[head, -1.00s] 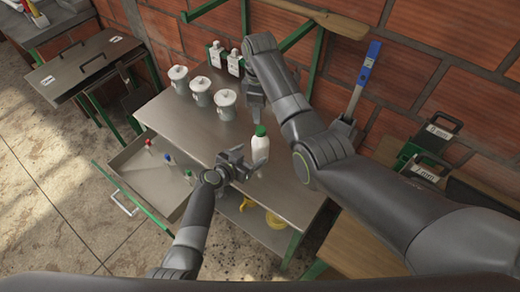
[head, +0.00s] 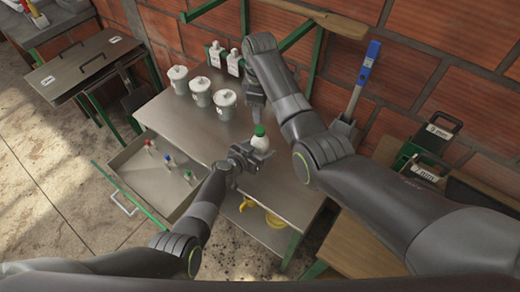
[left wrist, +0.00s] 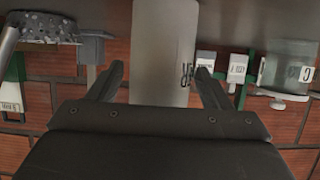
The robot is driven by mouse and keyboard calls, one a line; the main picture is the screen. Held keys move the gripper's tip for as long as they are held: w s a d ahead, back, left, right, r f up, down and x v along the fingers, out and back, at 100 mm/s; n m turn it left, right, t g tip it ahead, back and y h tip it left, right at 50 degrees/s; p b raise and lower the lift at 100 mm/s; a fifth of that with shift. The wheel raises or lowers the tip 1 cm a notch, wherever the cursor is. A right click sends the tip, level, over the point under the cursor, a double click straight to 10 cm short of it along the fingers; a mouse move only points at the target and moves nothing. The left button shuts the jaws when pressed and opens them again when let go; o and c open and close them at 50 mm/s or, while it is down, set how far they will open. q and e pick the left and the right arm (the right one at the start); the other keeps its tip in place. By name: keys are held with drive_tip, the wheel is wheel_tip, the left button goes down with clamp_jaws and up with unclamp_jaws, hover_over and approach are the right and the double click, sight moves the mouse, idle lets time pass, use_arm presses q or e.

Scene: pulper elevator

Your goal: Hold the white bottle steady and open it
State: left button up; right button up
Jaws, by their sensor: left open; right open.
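The white bottle (head: 262,144) with a green cap (head: 260,130) stands upright on the metal table near its front edge. My left gripper (head: 251,157) is at the bottle's lower body, and its arm comes from the front. In the left wrist view the bottle's pale body (left wrist: 163,45) lies between the two spread fingers of my left gripper (left wrist: 165,84), with gaps at both sides. Its cap is out of that view.
White lidded pots (head: 199,92) and two white bottles (head: 234,62) stand at the table's back left. An open drawer (head: 150,195) holds small bottles with coloured caps. A blue-handled tool (head: 368,68) leans by the brick wall. Yellow items lie on the lower shelf.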

sight(260, 130)
use_arm(q)
clamp_jaws()
use_arm(e)
drive_tip(key=m, duration=0.5)
drive_tip(key=shift+m, duration=0.4)
drive_tip(key=m, duration=0.4)
drive_tip(key=shift+m, duration=0.3)
drive_tip(key=m, duration=0.4)
drive_tip(key=shift+m, duration=0.3)
drive_tip(key=m, duration=0.4)
drive_tip(key=shift+m, duration=0.3)
drive_tip(key=m, duration=0.4)
drive_tip(key=shift+m, duration=0.4)
drive_tip(key=m, duration=1)
drive_tip(key=shift+m, duration=0.3)
drive_tip(key=m, duration=0.5)
drive_tip(key=shift+f+m, duration=0.3)
drive_tip(key=shift+f, duration=3.7)
